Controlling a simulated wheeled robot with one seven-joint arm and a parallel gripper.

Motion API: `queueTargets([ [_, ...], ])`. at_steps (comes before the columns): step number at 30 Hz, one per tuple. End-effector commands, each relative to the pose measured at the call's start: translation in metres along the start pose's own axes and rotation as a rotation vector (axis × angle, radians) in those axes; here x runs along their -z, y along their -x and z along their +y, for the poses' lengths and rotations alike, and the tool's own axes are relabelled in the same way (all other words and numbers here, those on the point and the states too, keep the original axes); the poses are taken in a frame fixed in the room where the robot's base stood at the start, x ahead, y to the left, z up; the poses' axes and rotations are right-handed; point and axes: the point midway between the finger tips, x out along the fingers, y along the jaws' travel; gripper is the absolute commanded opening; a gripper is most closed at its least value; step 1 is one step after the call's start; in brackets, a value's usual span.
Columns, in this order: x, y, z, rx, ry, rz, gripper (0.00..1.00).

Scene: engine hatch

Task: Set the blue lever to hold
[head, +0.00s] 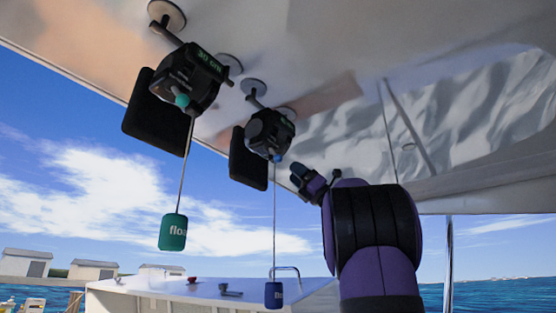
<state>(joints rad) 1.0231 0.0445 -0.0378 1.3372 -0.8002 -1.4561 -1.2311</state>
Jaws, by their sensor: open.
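A dark winch-like unit (265,133) hangs under the hatch panel near the middle of the head view. A small blue part (278,158), likely the end of the blue lever, shows at its lower side; the lever's setting cannot be read. A thin line runs down from this unit to a dark blue float (274,295). My gripper (299,173) is open, just right of and slightly below the blue part, with a small gap in the picture. Nothing shows between its fingers, which are small and dark here.
A similar unit (190,78) with green markings and a teal knob hangs at upper left, its line holding a green float (173,232). Flat black panels hang beside both units. The pale hatch ceiling (330,45) is close above. A white deck (130,296) lies below.

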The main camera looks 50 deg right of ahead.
Motion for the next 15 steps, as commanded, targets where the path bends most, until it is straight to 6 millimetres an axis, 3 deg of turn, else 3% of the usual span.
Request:
queueTargets([
  [9, 0.000, -0.055, 0.000, -0.002, -0.002, -0.001, 0.56],
  [15, 0.000, -0.075, -0.001, 0.001, -0.002, 0.000, 0.56],
])
